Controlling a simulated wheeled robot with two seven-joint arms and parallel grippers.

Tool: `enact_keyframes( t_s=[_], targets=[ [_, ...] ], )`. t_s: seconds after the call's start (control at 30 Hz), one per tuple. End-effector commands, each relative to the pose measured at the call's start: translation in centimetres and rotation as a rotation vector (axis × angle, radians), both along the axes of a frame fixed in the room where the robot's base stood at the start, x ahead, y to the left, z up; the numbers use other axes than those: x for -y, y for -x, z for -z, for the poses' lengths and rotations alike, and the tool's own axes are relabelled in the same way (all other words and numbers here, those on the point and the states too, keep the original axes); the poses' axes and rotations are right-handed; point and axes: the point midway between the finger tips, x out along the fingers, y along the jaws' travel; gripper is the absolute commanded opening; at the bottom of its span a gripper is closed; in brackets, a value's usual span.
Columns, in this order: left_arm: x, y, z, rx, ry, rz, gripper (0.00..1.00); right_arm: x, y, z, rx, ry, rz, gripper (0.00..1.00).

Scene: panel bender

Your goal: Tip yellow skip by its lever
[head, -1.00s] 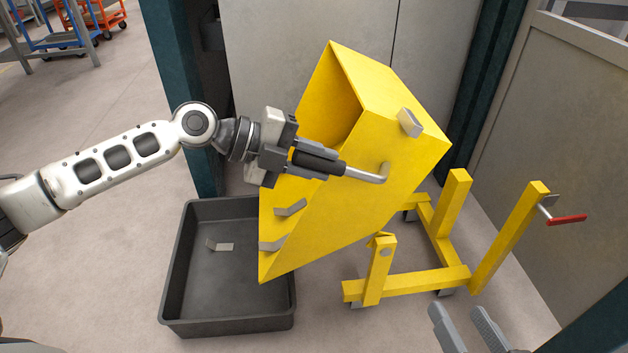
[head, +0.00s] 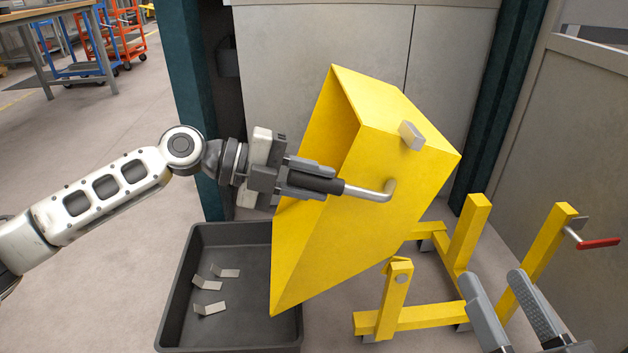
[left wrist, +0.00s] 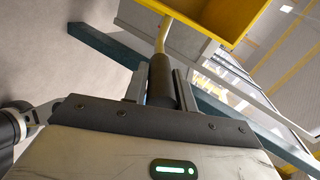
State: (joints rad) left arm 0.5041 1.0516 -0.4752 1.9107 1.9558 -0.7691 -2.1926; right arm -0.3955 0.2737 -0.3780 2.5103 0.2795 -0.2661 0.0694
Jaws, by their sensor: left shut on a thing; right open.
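The yellow skip (head: 400,195) is tipped steeply, its open side facing left and its lower lip over the black tray (head: 185,275). It also shows in the left wrist view (left wrist: 235,18). A bent lever with a dark grip (head: 370,192) sticks out from its near side. My left gripper (head: 318,178) is shut on the lever's dark grip, which also shows between the fingers in the left wrist view (left wrist: 162,80). Several bent metal pieces (head: 208,284) lie in the tray. My right gripper (head: 508,310) is open and empty at the lower right, in front of the yellow frame.
The yellow wheeled frame (head: 430,318) stands right of the skip, with a post carrying a red handle (head: 598,243). Grey machine panels (head: 310,50) stand close behind. A workbench and trolleys (head: 100,35) are far left. The floor at left is clear.

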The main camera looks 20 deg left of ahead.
Motion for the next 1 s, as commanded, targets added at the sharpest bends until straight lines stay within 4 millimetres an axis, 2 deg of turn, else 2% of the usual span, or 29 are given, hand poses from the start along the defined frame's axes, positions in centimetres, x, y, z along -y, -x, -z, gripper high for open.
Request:
enact_keyframes(
  t_s=[0.03,0.07,0.1,0.43,0.57,1.0],
  targets=[
    [-0.4,0.1,0.8,-0.018,-0.015,-0.002,0.35,0.0,0.0,0.1,0.000,0.000,0.000,0.53],
    [-0.4,0.1,0.8,-0.018,-0.016,-0.002,0.43,0.0,0.0,0.1,-0.001,0.001,0.000,0.53],
    [-0.3,0.1,0.8,-0.017,-0.015,-0.001,0.47,0.0,0.0,0.1,-0.001,0.001,0.000,0.53],
    [0.1,0.0,0.5,-0.008,-0.010,0.003,0.47,0.0,0.0,0.1,-0.001,0.000,0.000,0.53],
    [-0.4,0.2,0.3,-0.009,-0.010,0.000,0.47,0.0,0.0,0.0,-0.002,0.000,-0.001,0.53],
    [-6.9,3.6,-2.0,-0.015,-0.014,-0.002,0.47,-0.1,0.1,0.5,-0.045,-0.010,-0.007,0.53]
  ],
)
